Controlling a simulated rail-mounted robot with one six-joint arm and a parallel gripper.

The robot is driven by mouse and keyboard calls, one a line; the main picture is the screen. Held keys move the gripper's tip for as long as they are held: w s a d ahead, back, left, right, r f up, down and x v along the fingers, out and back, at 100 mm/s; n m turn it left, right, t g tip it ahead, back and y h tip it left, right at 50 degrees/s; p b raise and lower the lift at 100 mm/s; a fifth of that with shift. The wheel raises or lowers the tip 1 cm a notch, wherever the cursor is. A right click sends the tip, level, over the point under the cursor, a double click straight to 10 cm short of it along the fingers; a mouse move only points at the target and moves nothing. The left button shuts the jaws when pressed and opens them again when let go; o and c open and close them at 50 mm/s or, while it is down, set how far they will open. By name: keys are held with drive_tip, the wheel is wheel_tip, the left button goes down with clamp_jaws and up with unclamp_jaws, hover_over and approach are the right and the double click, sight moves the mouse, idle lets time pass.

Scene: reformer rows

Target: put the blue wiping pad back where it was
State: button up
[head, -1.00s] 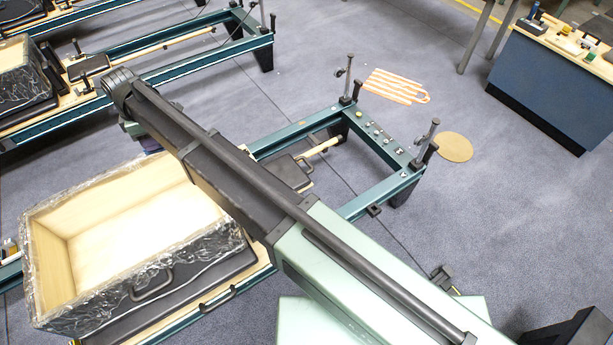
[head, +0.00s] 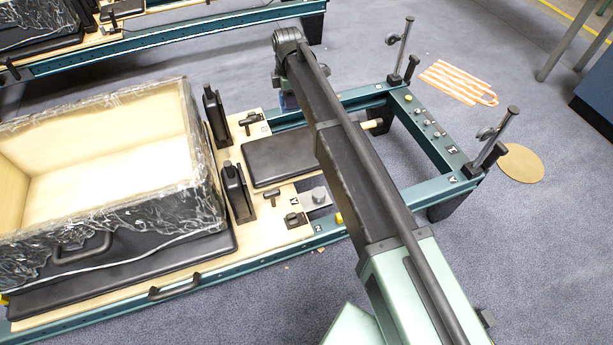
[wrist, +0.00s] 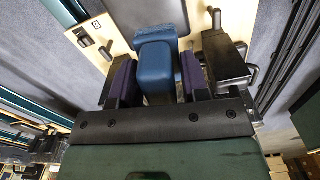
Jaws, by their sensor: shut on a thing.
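The blue wiping pad (wrist: 155,70) is between the two dark, purple-lined fingers of my gripper (wrist: 157,78) in the wrist view. The gripper is shut on it. In the head view my gripper (head: 288,102) is mostly hidden behind my arm, near the far rail of the reformer (head: 352,97). The pad cannot be made out clearly there.
A black headrest (head: 280,158) and two upright black shoulder rests (head: 238,190) stand on the carriage. A plastic-wrapped open box (head: 105,150) sits left of them. Metal posts (head: 404,45) rise at the right end. An orange-striped patch (head: 458,82) and tan disc (head: 520,163) lie on the floor.

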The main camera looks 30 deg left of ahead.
drive_tip(key=shift+n, duration=0.7)
drive_tip(key=f+b, duration=0.1)
drive_tip(key=f, duration=0.2)
drive_tip(key=f+b, duration=0.1)
drive_tip(key=f, duration=0.1)
drive_tip(key=shift+w+a+f+b, duration=0.1)
drive_tip(key=shift+a+f+b, duration=0.05)
drive_tip(key=shift+a+b, duration=0.2)
drive_tip(key=shift+a, duration=0.1)
wheel_tip(320, 180, down, 20)
drive_tip(key=b, duration=2)
drive_tip(key=shift+f, duration=0.25)
drive_tip(key=shift+r, duration=0.35)
drive_tip(key=shift+f, duration=0.25)
drive_tip(key=o, duration=0.8)
drive_tip(key=shift+r, duration=0.1)
wheel_tip(320, 180, up, 12)
drive_tip(key=p, duration=1.2)
drive_tip(key=shift+r, duration=0.15)
